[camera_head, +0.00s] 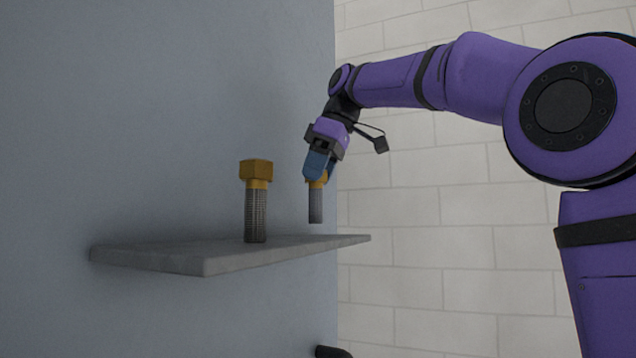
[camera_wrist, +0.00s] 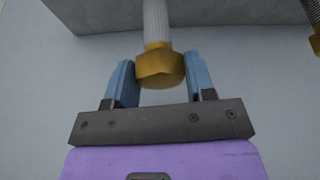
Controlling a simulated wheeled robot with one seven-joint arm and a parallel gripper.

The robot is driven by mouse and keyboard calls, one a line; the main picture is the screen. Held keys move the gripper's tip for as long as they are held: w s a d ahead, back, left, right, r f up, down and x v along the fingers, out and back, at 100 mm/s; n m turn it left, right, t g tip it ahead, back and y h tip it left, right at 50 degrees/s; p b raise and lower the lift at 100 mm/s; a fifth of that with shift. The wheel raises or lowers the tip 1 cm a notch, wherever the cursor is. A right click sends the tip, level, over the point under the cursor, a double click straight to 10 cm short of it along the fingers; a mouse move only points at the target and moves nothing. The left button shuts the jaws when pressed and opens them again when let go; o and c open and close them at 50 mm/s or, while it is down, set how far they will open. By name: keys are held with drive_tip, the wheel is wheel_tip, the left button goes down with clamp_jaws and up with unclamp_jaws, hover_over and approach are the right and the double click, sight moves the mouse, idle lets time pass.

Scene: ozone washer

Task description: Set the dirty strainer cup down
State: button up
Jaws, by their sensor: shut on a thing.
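My gripper (camera_head: 318,165) is shut on a strainer cup (camera_head: 316,204), holding it by its brass hex head. The cup hangs upright with its grey mesh part down, and its lower end looks a little above or beside the far end of the grey shelf; I cannot tell which. In the wrist view, the blue fingers of my gripper (camera_wrist: 160,82) stand on both sides of the brass head, and the mesh of the held cup (camera_wrist: 156,22) points toward the shelf.
A second strainer cup (camera_head: 256,205) with a brass hex head stands upright on the shelf (camera_head: 190,262), left of the held one. The shelf juts from a blue-grey wall (camera_head: 200,80). A dark rounded thing (camera_head: 332,352) shows at the bottom edge. The shelf's right part looks bare.

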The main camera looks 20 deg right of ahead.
drive_tip(key=shift+f, duration=1.05)
drive_tip(key=shift+f, duration=0.1)
drive_tip(key=o, duration=0.9)
drive_tip(key=shift+o, duration=0.2)
drive_tip(key=v, duration=1.2)
drive_tip(key=shift+a, duration=0.1)
drive_tip(key=s+d+f+m+t+h, duration=0.1)
drive_tip(key=s+f+m, duration=0.2)
drive_tip(key=s+f, duration=0.4)
drive_tip(key=s+d+f+m+h, duration=0.1)
drive_tip(key=s+f+m, duration=0.3)
drive_tip(key=f, duration=1.6)
drive_tip(key=s+d+f+m+t+h, duration=0.1)
drive_tip(key=s+f+m, duration=0.2)
drive_tip(key=s+f, duration=0.9)
drive_tip(key=shift+s+f+m+t+h, duration=0.2)
drive_tip(key=shift+f+m+t+h, duration=0.15)
drive_tip(key=shift+f, duration=0.65)
